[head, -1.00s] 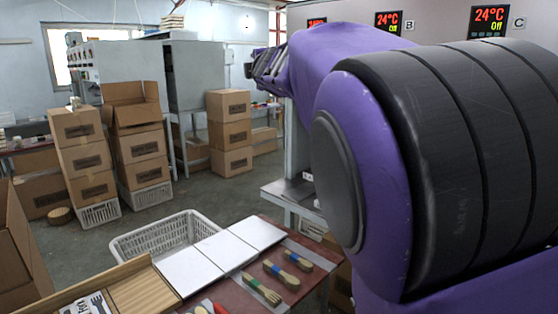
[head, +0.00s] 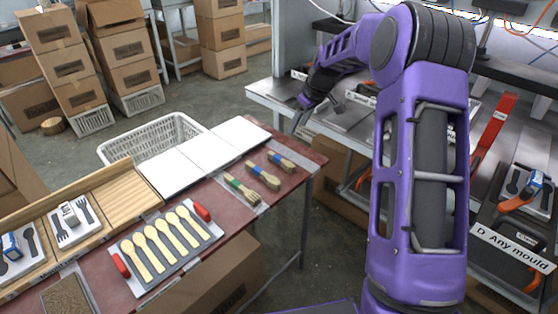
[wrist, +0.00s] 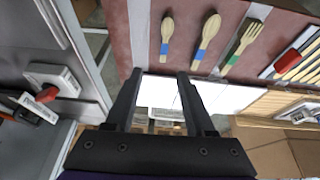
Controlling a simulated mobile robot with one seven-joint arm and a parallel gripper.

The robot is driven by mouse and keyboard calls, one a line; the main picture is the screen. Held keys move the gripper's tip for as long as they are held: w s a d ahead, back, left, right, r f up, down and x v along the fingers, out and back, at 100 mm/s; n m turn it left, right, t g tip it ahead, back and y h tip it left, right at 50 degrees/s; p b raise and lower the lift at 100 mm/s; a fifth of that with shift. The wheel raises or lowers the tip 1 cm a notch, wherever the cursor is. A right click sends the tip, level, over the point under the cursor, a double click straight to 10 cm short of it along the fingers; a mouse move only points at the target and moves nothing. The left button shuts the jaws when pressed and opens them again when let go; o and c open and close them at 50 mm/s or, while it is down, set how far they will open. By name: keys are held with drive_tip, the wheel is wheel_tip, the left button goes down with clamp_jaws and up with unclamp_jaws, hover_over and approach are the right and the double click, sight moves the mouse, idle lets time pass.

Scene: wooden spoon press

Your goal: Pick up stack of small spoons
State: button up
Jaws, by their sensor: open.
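The stack of small spoons (head: 282,162), pale wood with a blue band, lies at the right end of a row on the dark red table (head: 318,160). In the wrist view the small spoons (wrist: 166,36) lie beyond my fingertips, slightly right of midway between them. A stack of larger spoons (head: 263,178), also blue-banded, lies beside it, then a green-banded stack of forks (head: 242,192). My gripper (head: 300,118) is open and empty, off the table's far right corner, apart from the stacks. In the wrist view my gripper (wrist: 160,75) shows both fingers spread.
White panels (head: 205,152) lie behind the stacks, with a white basket (head: 150,140) beyond. A board with several loose spoons (head: 165,245) and red end pieces lies left. A metal workbench (head: 350,122) stands to the right, across a gap from the table.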

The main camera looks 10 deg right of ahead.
drive_tip(key=b, duration=0.1)
hover_over(280, 158)
drive_tip(key=s+d, duration=0.2)
wheel_tip(280, 158, down, 11)
drive_tip(key=shift+f, duration=0.15)
drive_tip(key=shift+a+b+x, duration=0.15)
drive_tip(key=shift+b+x, duration=0.05)
drive_tip(key=shift+x, duration=1.2)
drive_tip(key=shift+a+b+x, duration=0.15)
drive_tip(key=shift+b+x, duration=0.05)
drive_tip(key=shift+x, duration=1.15)
drive_tip(key=shift+s, duration=0.15)
clamp_jaws()
